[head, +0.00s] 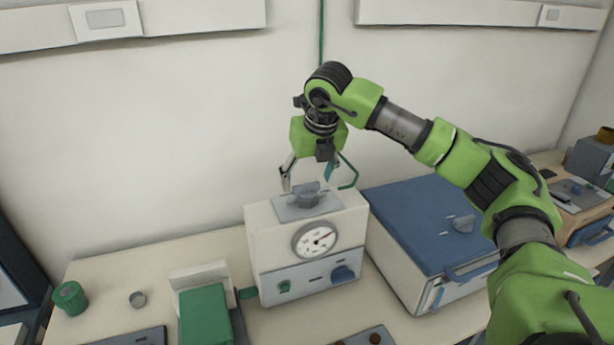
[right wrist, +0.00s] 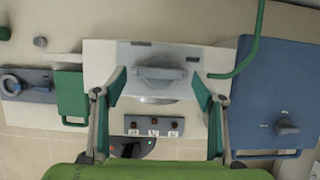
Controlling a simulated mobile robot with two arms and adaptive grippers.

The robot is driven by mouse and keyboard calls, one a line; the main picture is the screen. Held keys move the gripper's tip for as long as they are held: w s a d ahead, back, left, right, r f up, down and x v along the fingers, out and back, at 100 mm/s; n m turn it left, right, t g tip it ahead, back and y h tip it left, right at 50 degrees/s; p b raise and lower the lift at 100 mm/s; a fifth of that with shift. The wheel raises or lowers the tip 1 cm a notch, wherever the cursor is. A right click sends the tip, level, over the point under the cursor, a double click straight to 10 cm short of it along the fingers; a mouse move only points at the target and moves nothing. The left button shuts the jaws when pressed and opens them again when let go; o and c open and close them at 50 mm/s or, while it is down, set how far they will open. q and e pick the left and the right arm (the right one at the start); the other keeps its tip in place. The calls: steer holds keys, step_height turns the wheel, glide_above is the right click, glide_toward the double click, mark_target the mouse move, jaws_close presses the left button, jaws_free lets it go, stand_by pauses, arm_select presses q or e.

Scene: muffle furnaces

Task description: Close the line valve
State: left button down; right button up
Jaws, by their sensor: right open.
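The line valve is a grey knob (head: 306,195) with a raised grip bar on a grey plate, on top of a white box (head: 265,240) with a round gauge (head: 316,240). In the right wrist view the knob (right wrist: 160,72) shows its bar lying roughly across the picture; small marks on the plate are too small to read. My right gripper (head: 308,178) points down just above the knob, open and empty. In the right wrist view its fingers (right wrist: 160,90) stand apart at either side of the knob, with no clear contact. My left gripper is not in view.
A green pipe (head: 348,172) rises behind the white box, close to my right gripper. A blue-topped furnace (head: 420,215) stands to the right. A green-lidded device (head: 205,315) stands left of the box, and a green cylinder (head: 70,297) farther left. The wall is close behind.

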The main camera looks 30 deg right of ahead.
steer(key=shift+w+d+f, duration=0.1)
steer(key=shift+f, duration=0.5)
steer(key=shift+w+f, duration=0.15)
steer(key=shift+c, duration=0.4)
steer(key=c, duration=1)
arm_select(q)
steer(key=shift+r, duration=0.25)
arm_select(e)
steer(key=shift+c, duration=0.2)
